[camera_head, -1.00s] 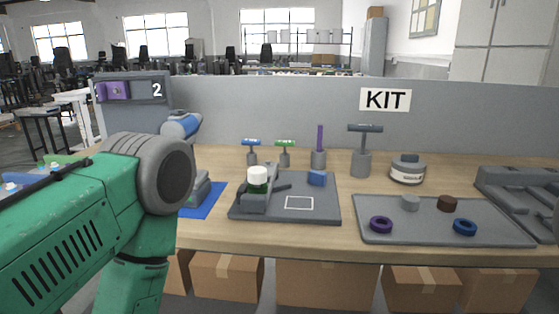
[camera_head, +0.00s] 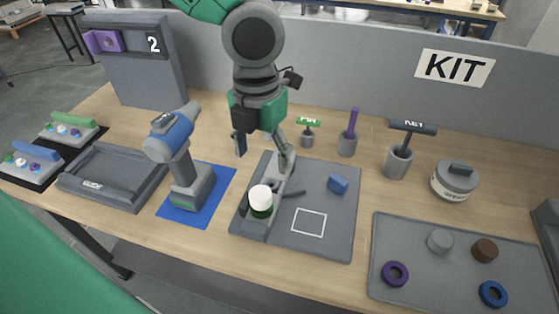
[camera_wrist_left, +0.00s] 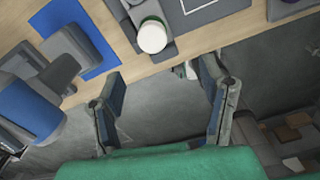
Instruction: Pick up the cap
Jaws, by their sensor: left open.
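A white cap (camera_head: 261,196) sits on top of a green bottle (camera_head: 260,211), which stands upright in a grey clamp fixture (camera_head: 254,228) on a grey board (camera_head: 335,215). The white cap also shows in the left wrist view (camera_wrist_left: 152,36), near the top, beyond the fingers. My left gripper (camera_head: 263,150) is open and empty. It points down above the back edge of the board, behind and apart from the cap. Its two spread fingers (camera_wrist_left: 162,88) show in the left wrist view with nothing between them. My right gripper is not in view.
A blue-and-grey drill (camera_head: 178,150) stands on a blue mat left of the board. A blue block (camera_head: 338,185) lies on the board. A tray (camera_head: 430,280) with rings and small cylinders is at the right. Stamp-like tools (camera_head: 347,135) stand behind.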

